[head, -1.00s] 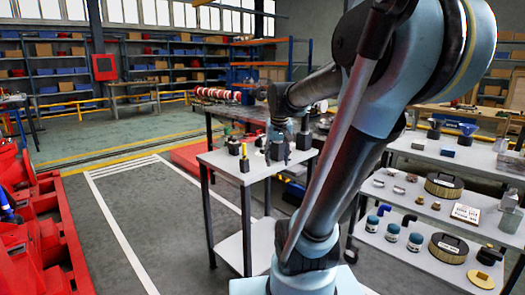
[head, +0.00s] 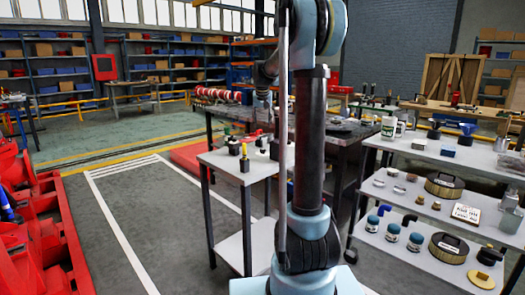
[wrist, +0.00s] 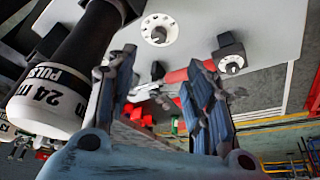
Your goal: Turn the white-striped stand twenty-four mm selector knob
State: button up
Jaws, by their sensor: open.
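My gripper (wrist: 165,78) is open in the wrist view, its two blue-grey fingers apart with no object clearly held between them. A black cylinder with a white band (wrist: 45,108), lettered "24 mm" and "PULS", is close at the left, beside the left finger. A round white dial (wrist: 158,29) sits on a pale surface beyond the fingertips. A second small white dial (wrist: 232,64) is on a black block near the right fingertip. I cannot tell which is the selector knob. In the head view my upright arm largely hides the gripper.
A small white-topped stand (head: 225,164) holds a black block with a yellow top (head: 244,158) and other small black pieces. A dark workbench (head: 345,140) is behind it. White shelves (head: 420,195) with many parts stand at right.

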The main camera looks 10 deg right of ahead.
send_near(263, 149)
jog(key=x, duration=0.8)
jog(key=shift+w+a+f, duration=0.1)
jog(key=shift+f, duration=0.3)
jog(key=c, duration=1)
